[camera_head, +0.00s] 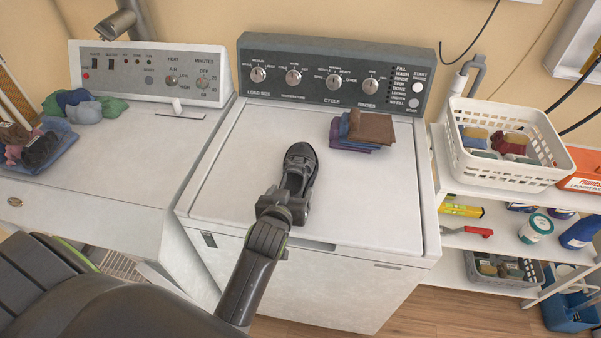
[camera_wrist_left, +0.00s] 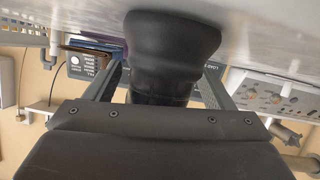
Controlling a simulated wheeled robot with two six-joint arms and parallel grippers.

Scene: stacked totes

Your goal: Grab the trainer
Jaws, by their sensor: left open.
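A dark trainer (camera_head: 300,158) lies on the white lid of the washing machine (camera_head: 235,160), its toe toward the control panel and its near end toward me. My left gripper (camera_head: 290,190) is at its near end, low over the lid, and hides part of it. In the left wrist view, which looks upside down, the dark trainer (camera_wrist_left: 170,45) stands between the two spread fingers of my left gripper (camera_wrist_left: 160,85). The gripper is open; whether a finger touches the trainer I cannot tell. My right gripper is not in view.
Folded cloths (camera_head: 365,130) lie at the lid's back right. A dryer (camera_head: 120,150) with clothes on it stands left. A shelf with a white basket (camera_head: 510,172) stands right. The control panel (camera_head: 335,75) rises behind the lid. The lid's left side is clear.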

